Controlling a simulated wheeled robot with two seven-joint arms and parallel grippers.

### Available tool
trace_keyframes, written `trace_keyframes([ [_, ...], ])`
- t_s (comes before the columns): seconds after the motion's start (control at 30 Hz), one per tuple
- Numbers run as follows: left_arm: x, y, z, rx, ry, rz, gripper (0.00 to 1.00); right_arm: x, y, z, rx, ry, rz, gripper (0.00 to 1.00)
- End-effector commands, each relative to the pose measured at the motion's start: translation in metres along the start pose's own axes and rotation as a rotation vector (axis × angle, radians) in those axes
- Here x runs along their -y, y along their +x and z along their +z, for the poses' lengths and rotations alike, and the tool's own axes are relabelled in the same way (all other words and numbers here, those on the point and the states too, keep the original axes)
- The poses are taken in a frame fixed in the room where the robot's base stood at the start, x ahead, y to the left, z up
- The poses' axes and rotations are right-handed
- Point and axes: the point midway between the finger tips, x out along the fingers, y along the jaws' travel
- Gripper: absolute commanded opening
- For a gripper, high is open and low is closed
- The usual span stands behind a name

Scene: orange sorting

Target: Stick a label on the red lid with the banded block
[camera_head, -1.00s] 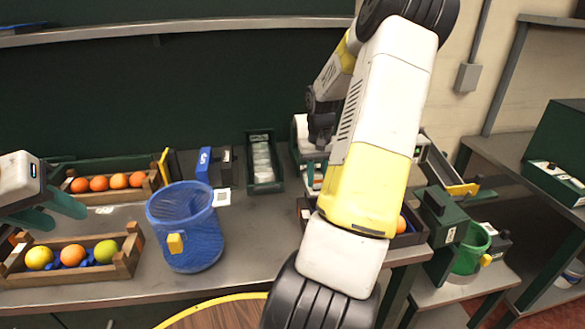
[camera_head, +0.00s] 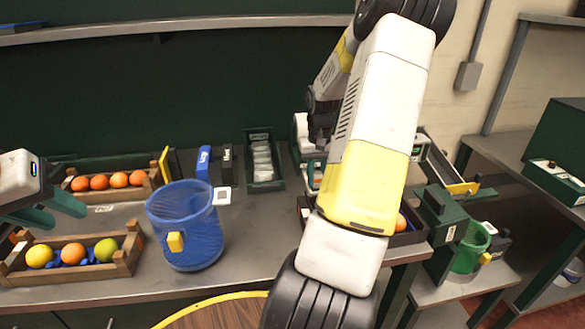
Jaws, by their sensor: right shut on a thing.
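My left gripper (camera_head: 66,216) is at the left edge, its two green fingers spread with nothing between them, above the front fruit crate. My right arm crosses the middle of the view. Its dark wrist end (camera_head: 321,118) reaches down at the back of the table, beside a white-and-green device (camera_head: 303,140). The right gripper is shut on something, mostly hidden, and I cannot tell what. A blue block (camera_head: 203,160) and a dark block (camera_head: 227,164), each with white marking, stand at the back. I cannot make out the red lid or a banded block.
A blue mesh bin (camera_head: 186,232) stands at the table's front. Wooden crates of fruit, one in front (camera_head: 128,262) and one behind (camera_head: 154,180), are at left. A dark green tray (camera_head: 264,186) holds pale packs. A green bucket (camera_head: 470,248) is at right. The table between bin and arm is bare.

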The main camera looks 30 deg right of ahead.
Motion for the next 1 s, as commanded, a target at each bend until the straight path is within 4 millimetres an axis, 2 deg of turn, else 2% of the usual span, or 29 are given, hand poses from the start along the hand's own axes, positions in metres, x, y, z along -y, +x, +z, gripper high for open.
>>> trace_keyframes([
  [0.2,0.0,0.0,0.0,0.0,0.0,0.0,0.36,-0.001,-0.002,0.001,0.004,0.0,0.0,0.0],
  [1.0,0.0,0.0,0.0,0.0,0.0,0.0,0.36,0.0,-0.066,0.0,0.001,0.0,0.001,0.0],
])
